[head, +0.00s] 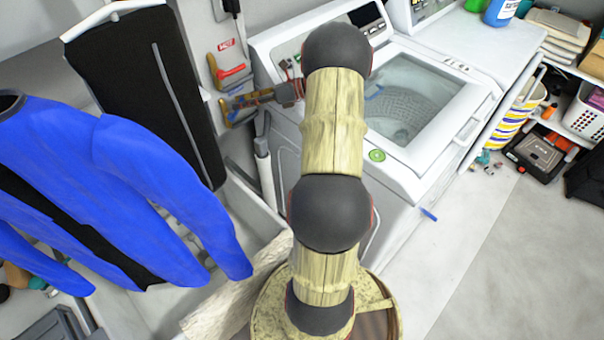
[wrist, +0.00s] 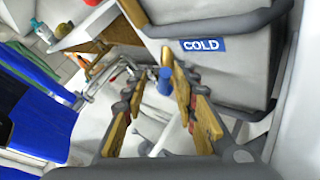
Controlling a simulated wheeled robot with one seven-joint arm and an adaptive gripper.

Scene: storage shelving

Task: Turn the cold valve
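In the wrist view, a blue COLD label (wrist: 203,45) is on a pale panel at upper right. A small blue handle (wrist: 165,82), which looks like the cold valve, shows between my fingertips. My gripper (wrist: 155,80) is open, with its two yellow-brown fingers apart. The blue handle is close to the right fingertip; I cannot tell if they touch. In the head view, my gripper (head: 236,106) is at the wall box left of the washer, below the red hot valve handle (head: 231,72). The cold valve is hidden or too small to make out there.
A white washer (head: 300,150) stands right of my gripper, its lid window (head: 405,100) on top. A black garment (head: 135,90) and a blue one (head: 110,165) hang at left, close to the wall box. The floor at right (head: 480,250) is mostly clear.

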